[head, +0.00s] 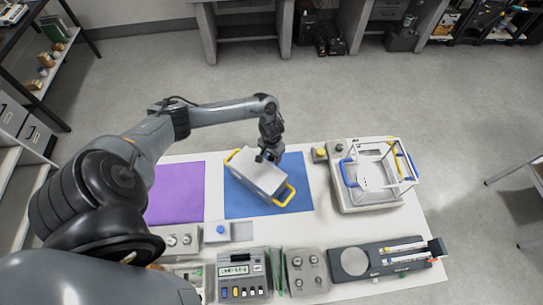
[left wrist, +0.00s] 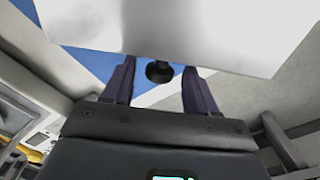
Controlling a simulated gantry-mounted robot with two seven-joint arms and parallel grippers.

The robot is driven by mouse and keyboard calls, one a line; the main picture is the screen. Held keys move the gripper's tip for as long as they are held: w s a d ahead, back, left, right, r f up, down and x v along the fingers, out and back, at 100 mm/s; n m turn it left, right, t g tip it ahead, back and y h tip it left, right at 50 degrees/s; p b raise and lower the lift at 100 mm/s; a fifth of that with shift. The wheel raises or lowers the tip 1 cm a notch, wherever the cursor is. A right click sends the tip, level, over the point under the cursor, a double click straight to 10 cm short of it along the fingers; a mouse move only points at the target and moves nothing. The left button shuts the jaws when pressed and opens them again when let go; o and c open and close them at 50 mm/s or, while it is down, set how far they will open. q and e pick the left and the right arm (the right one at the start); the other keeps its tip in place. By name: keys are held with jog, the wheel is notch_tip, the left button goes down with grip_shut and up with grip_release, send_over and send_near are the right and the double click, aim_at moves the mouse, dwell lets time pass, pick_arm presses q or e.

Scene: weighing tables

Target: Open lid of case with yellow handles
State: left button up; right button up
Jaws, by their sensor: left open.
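The case with yellow handles (head: 262,185) sits on a blue mat, turned at an angle, one yellow handle at each end. Its pale flat lid (head: 248,167) lies on top and looks closed. In the left wrist view the lid (left wrist: 190,30) fills the top, with a round black knob (left wrist: 159,71) at its edge. My left gripper (head: 267,156) is over the far side of the lid. Its open fingers (left wrist: 159,64) stand on either side of the knob, with gaps showing. Contact cannot be told. My right gripper is not in view.
A purple mat (head: 177,192) lies left. A control box with a display (head: 242,275) and a dark panel (head: 385,258) line the near edge.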

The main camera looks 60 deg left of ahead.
pick_arm(q)
jog(key=shift+c, duration=0.2)
grip_shut()
dwell(0.3)
